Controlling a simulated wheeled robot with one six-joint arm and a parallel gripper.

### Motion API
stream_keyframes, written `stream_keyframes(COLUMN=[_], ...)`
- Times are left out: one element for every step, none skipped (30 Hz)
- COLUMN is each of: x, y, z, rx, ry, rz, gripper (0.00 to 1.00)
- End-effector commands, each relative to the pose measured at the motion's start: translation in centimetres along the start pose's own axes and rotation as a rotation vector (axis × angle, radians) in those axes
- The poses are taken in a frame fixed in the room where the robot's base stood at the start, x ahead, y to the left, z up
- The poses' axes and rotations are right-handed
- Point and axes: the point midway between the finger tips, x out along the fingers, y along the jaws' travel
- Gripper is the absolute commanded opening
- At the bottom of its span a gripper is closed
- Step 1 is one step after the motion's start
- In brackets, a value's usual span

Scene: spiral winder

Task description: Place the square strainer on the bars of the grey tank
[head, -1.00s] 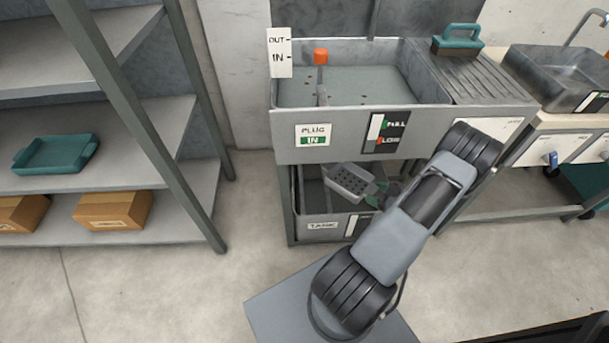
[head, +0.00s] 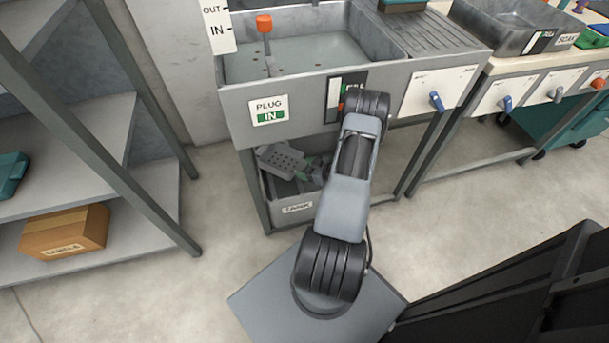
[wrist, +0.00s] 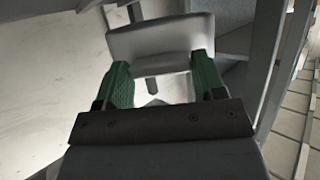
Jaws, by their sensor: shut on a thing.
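The square strainer (head: 280,160) is a grey perforated box, seen in the head view beneath the sink basin, above the left part of the grey tank. My gripper (head: 313,167), with green fingers, is shut on its right side. In the wrist view a pale grey part of the strainer (wrist: 160,38) lies across the ends of the green fingers. The grey tank (head: 280,212) bears a "TANK" label and stands low in the frame under the basin. Its bars are not clearly visible, and I cannot tell whether the strainer touches the tank.
The basin (head: 238,105) with its "PLUG IN" label overhangs the tank. A frame leg (head: 254,190) stands at the tank's left. Shelving (head: 150,200) with a cardboard box (head: 64,232) is further left. A dark panel (head: 500,300) is at lower right. The floor between is clear.

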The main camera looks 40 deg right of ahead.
Motion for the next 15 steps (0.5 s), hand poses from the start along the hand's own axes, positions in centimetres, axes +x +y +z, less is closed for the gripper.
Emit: stream_keyframes(x=[0.2, 0.3, 0.6, 0.8, 1.1, 1.5, 1.6, 1.8, 2.0, 2.1, 2.2, 2.3, 2.3, 2.3, 2.3], y=[0.0, -0.1, -0.1, -0.2, -0.2, -0.2, -0.2, -0.2, -0.2, -0.2, -0.2, -0.2, -0.2, -0.2, -0.2], z=[0.1, 0.2, 0.3, 0.5, 0.7, 1.2, 1.7, 2.2, 2.7, 3.1, 3.3, 3.5, 3.5, 3.5, 3.4], rx=[-0.001, -0.001, 0.000, 0.000, 0.001, 0.002, 0.002, 0.002, 0.002, 0.001, 0.001, 0.000, 0.000, -0.001, -0.001], ry=[0.001, 0.001, 0.001, 0.001, 0.001, 0.000, 0.001, 0.001, 0.001, 0.001, 0.001, 0.001, 0.001, 0.002, 0.002], rz=[-0.001, -0.001, -0.002, -0.002, -0.002, -0.001, 0.000, 0.000, 0.000, 0.000, 0.000, 0.000, 0.000, 0.000, 0.000], gripper=[0.27, 0.27, 0.27, 0.27, 0.27, 0.27, 0.27, 0.27, 0.27, 0.27, 0.27, 0.27, 0.27, 0.27, 0.27])
